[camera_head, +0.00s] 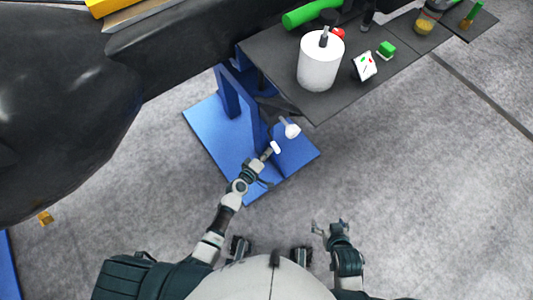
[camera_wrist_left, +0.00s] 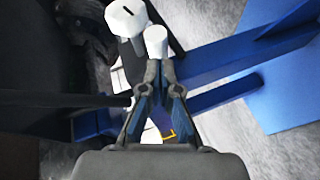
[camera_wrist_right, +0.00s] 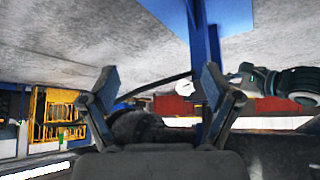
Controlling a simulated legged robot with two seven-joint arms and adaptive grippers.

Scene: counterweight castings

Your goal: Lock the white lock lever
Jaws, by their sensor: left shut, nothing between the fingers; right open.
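A white lever end (camera_wrist_left: 156,40), shaped like a short cylinder, lies just beyond my left fingertips in the left wrist view. A white round knob with a dark slot (camera_wrist_left: 126,17) is beside it, up and to the left. In the head view the lever end (camera_head: 275,148) and the knob (camera_head: 291,130) are above the blue base plate. My left gripper (camera_head: 267,154) is shut and empty, its tips (camera_wrist_left: 159,72) at or very near the lever end; contact is unclear. My right gripper (camera_head: 327,230) is open and empty, away from the lever; its spread fingers show in the right wrist view (camera_wrist_right: 160,80).
A blue stand (camera_head: 205,125) supports a dark bench (camera_head: 300,103) carrying a white cylinder (camera_head: 320,65), a green roller (camera_head: 305,14) and small items. A large dark casting (camera_head: 65,90) fills the left. Grey floor on the right is clear.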

